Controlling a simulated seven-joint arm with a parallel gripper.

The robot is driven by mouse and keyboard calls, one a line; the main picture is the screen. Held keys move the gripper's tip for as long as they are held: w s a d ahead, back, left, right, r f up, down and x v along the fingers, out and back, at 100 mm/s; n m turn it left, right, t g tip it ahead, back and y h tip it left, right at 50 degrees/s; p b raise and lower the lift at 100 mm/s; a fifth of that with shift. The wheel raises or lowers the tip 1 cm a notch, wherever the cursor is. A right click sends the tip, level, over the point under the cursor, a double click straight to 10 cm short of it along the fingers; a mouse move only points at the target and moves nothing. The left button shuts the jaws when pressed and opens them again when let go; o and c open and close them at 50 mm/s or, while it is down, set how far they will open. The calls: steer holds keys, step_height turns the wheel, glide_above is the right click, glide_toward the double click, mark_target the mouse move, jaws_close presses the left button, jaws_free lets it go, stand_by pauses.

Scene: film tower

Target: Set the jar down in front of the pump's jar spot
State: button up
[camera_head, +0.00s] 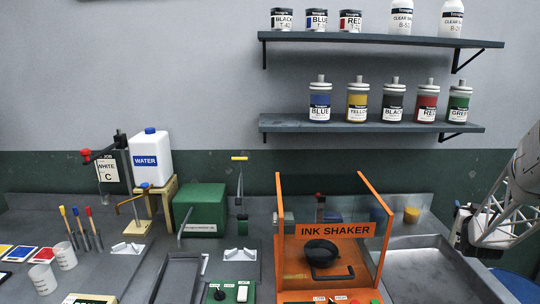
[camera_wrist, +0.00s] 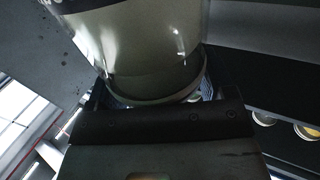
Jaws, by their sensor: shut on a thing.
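My gripper (camera_wrist: 155,95) is shut on a grey, shiny cylindrical jar (camera_wrist: 135,45), seen close up in the wrist view. In the head view my arm hangs at the right edge, over the right end of the bench; the jar cannot be made out clearly there. I cannot tell for sure which device is the pump; an upright post with a yellow T-handle (camera_head: 239,158) stands at the bench's back, beside a green box (camera_head: 200,209).
An orange ink shaker (camera_head: 333,230) stands mid-bench. A shallow metal tray (camera_head: 425,262) lies right of it, with a small yellow cup (camera_head: 412,215) behind. A white WATER bottle (camera_head: 150,158) stands at left. Shelves (camera_head: 370,123) of ink jars hang on the wall.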

steer(key=s+d+r+m+g+h, duration=0.1)
steer(key=s+d+m+g+h, duration=0.1)
steer(key=s+d, duration=0.3)
steer(key=d+h, duration=0.1)
steer(key=d, duration=0.1)
steer(key=shift+s+d+r+m, duration=0.15)
steer(key=shift+s+d+m, duration=0.1)
steer(key=shift+d+m, duration=0.05)
stand_by(0.8)
